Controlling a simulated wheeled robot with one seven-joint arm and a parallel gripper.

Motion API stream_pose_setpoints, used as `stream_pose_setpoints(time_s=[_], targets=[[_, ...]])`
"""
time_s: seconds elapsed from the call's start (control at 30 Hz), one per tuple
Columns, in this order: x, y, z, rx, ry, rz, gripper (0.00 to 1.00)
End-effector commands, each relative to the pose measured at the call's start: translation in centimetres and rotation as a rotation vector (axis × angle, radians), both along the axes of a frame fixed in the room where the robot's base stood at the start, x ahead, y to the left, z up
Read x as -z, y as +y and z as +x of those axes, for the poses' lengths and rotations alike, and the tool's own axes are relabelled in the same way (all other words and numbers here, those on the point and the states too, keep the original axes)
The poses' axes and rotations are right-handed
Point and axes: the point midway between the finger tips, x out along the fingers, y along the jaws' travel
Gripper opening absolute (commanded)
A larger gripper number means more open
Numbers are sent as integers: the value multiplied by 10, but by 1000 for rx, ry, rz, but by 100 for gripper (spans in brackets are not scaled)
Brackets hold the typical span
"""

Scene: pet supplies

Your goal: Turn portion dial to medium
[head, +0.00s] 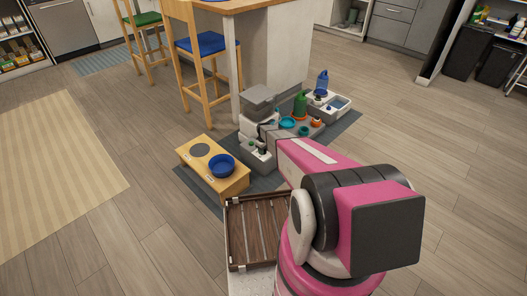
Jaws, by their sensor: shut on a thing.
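A pet feeder (258,103) with a grey lid and white body stands on the dark mat, at the near end of the group of pet supplies. My pink arm reaches from the lower right toward its front. My gripper (264,133) is at the feeder's lower front, shut on what is most likely the portion dial. The fingers and the dial are small and largely covered by my wrist. The dial's marks and setting cannot be read.
A wooden bowl stand (232,188) with a blue bowl (221,166) is at left. A slatted wooden tray (236,240) is nearer. Bottles and bowls stand behind the arm. The kitchen island (280,55) is behind.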

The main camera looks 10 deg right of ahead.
Motion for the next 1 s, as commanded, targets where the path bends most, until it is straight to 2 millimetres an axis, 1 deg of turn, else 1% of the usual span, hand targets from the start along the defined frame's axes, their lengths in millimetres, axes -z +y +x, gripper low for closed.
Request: stream_pose_setpoints(time_s=[0.2, 0.4, 0.6, 1.0], targets=[[-1, 0, 0, -152, 0, 0, 19], [-1, 0, 0, -242, 0, 0, 19], [-1, 0, 0, -286, 0, 0, 19], [-1, 0, 0, -297, 0, 0, 19]])
